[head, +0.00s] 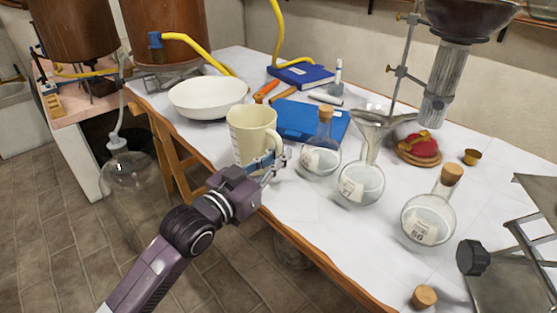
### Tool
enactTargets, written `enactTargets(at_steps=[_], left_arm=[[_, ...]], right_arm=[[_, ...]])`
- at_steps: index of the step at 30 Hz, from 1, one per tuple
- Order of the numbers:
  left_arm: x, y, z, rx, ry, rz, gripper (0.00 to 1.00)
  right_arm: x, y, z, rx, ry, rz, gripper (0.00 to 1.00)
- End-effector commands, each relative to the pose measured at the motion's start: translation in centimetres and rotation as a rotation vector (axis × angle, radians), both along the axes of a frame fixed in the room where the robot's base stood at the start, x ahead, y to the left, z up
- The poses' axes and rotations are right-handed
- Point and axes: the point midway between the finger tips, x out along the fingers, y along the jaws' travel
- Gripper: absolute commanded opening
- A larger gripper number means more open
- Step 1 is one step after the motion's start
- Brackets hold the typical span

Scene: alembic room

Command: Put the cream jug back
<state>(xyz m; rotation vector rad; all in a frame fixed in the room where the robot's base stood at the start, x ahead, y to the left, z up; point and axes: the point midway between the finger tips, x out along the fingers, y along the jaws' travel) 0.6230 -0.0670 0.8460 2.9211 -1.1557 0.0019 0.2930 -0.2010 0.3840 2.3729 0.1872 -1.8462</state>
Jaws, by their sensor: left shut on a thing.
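The cream jug (251,132) is upright near the front edge of the white-topped table, with its handle to the right. My left gripper (274,163) is shut on the jug low on its near side. The gripper and wrist hide part of the jug's lower body and its base. I cannot tell whether the jug touches the table or is held just above it. My right gripper is not in view.
A white bowl (207,97) stands behind left of the jug. A blue book (310,122) lies behind it. Corked flasks (322,160) and a funnel flask (362,184) stand close on the right. The table's front edge (315,255) is near. A stand with glassware rises behind right.

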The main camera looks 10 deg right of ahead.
Motion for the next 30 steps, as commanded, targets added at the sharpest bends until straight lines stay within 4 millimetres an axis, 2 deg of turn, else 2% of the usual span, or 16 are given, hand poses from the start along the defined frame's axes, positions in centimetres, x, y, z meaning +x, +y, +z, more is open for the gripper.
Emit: enactTargets(at_steps=[13, 14, 18, 30], left_arm=[[0.02, 0.02, -0.76, 0.000, -0.003, 0.000, 0.00], [0.02, 0.02, -0.84, 0.000, -0.001, 0.000, 0.10], [0.02, 0.02, -0.79, 0.000, -0.001, 0.000, 0.26], [-0.24, 0.32, -0.40, 0.000, -0.001, 0.001, 0.27]], right_arm=[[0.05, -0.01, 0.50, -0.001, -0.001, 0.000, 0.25], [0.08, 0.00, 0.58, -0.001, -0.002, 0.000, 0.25], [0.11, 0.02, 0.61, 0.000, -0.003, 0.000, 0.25], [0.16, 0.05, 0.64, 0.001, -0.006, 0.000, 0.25]])
